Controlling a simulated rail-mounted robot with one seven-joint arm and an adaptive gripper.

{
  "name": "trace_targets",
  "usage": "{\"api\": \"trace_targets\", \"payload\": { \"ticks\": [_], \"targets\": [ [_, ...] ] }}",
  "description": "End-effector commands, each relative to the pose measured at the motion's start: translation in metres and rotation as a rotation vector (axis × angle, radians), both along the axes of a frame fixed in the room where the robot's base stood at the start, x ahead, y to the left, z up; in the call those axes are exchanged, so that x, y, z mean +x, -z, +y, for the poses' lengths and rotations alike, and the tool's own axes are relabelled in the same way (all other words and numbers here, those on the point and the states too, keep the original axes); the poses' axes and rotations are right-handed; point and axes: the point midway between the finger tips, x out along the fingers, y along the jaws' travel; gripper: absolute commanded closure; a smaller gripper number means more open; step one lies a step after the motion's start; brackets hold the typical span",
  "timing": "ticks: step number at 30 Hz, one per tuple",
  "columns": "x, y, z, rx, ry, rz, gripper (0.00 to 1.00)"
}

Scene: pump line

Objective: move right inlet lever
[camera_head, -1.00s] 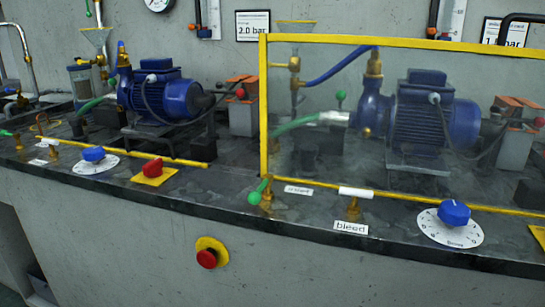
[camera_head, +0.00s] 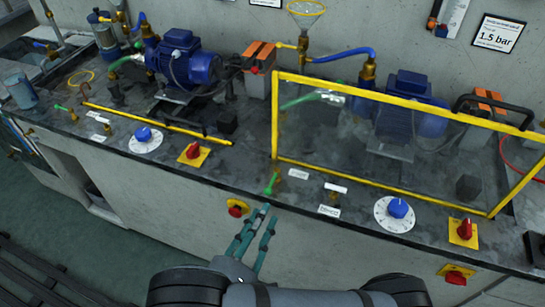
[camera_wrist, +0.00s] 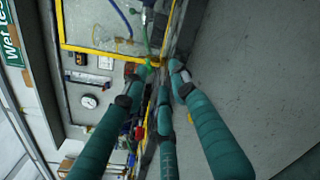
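The right inlet lever (camera_head: 271,183) is a small green handle on a brass valve at the bench's front edge. It stands by the lower left corner of the yellow frame. It shows as a green spot between the fingertips in the wrist view (camera_wrist: 152,63). My gripper (camera_head: 266,213) has teal fingers pointing up at the bench edge, just short of and below the lever. In the wrist view my gripper (camera_wrist: 156,78) has its fingers spread, with nothing held. I cannot tell whether any finger touches the lever.
The yellow guard frame (camera_head: 277,115) rises right behind the lever. The white bleed lever (camera_head: 335,187) and a blue dial (camera_head: 398,208) lie to its right. A red emergency button (camera_head: 236,209) sits on the bench front near the fingers. A red switch (camera_head: 193,151) is to the left.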

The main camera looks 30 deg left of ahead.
Motion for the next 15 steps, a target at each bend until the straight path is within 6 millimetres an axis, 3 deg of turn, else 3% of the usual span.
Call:
{"api": "trace_targets", "payload": {
  "ticks": [1,5,15],
  "targets": [
    [-0.004,-0.013,0.004,-0.002,-0.02,-0.026,0.73],
    [-0.004,-0.017,0.01,0.003,-0.043,-0.054,0.73],
    [0.051,-0.016,0.019,0.004,-0.04,-0.054,0.73]
  ]
}}
